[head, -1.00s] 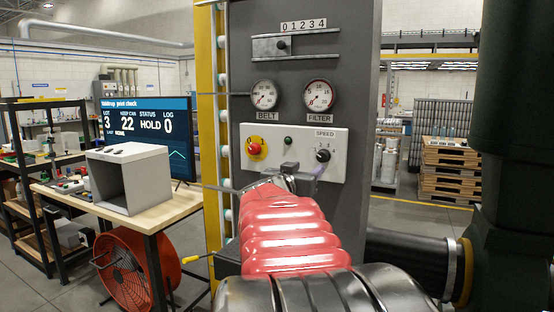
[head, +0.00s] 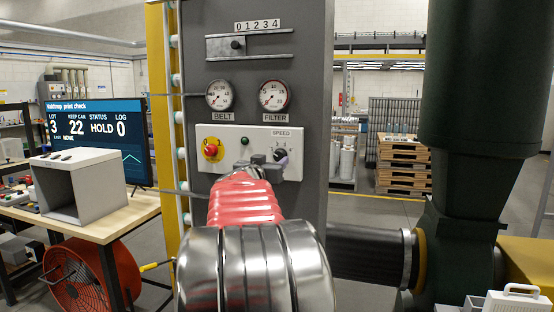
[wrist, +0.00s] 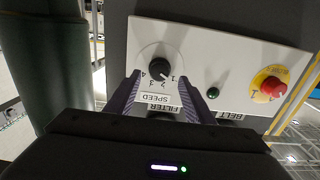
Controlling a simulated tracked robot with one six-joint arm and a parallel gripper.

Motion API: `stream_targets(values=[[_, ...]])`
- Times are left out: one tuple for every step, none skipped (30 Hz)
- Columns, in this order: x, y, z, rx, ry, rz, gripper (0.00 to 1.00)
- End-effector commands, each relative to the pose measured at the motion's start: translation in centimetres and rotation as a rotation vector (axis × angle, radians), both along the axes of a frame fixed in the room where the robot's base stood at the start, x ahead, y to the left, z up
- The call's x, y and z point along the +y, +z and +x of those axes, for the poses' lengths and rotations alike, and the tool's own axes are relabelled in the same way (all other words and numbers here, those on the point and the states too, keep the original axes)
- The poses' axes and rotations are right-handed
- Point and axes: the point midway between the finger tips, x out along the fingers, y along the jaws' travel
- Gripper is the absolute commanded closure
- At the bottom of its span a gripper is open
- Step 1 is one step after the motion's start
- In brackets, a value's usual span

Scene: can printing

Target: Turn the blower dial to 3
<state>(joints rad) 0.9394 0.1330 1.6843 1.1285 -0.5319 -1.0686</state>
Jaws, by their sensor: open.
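The blower dial (head: 280,155) is a black knob under the SPEED label on the white control plate (head: 226,133). In the wrist view the dial (wrist: 159,68) is upside down, with numbers 1 to 4 around it. Its white mark seems to face near 1, but is too small to be sure. My gripper (wrist: 158,80) is open and empty, its two purple fingers on either side of the dial in the picture; contact cannot be told. In the head view my gripper (head: 278,167) is at the dial's lower edge and partly hides it.
Two gauges (head: 274,95) and a slide scale (head: 237,44) are above. A green machine body (head: 475,80) stands right. A box (head: 84,185) is on the bench at left.

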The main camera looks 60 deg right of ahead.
Motion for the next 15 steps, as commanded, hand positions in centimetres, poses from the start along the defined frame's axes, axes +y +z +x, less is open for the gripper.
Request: stream_targets(values=[[-0.7, 0.0, 0.1, 0.000, -0.001, 0.000, 0.52], [-1.1, -0.1, 0.1, 0.000, -0.001, 0.001, 0.52], [-1.6, -0.1, 0.2, 0.001, -0.001, 0.001, 0.52], [-1.9, 0.0, 0.3, 0.000, -0.001, 0.000, 0.52], [-2.3, -0.1, 0.3, 0.001, -0.001, 0.000, 0.52], [-2.7, -0.1, 0.4, 0.001, -0.001, 0.001, 0.52], [-3.1, 0.0, 0.5, 0.000, -0.001, 0.000, 0.52], [-3.3, 0.0, 0.5, 0.000, 0.000, 0.001, 0.52], [-3.7, -0.1, 0.6, 0.000, 0.000, 0.001, 0.52], [-4.0, 0.0, 0.6, 0.000, 0.000, 0.001, 0.52], [-4.2, -0.1, 0.6, 0.000, 0.000, 0.001, 0.52], [-4.4, 0.0, 0.7, 0.000, 0.000, 0.001, 0.52], [-4.5, 0.0, 0.7, -0.001, 0.000, 0.000, 0.52], [-4.6, 0.0, 0.7, -0.001, 0.000, 0.000, 0.52], [-4.7, 0.0, 0.7, -0.001, 0.000, 0.000, 0.52]])
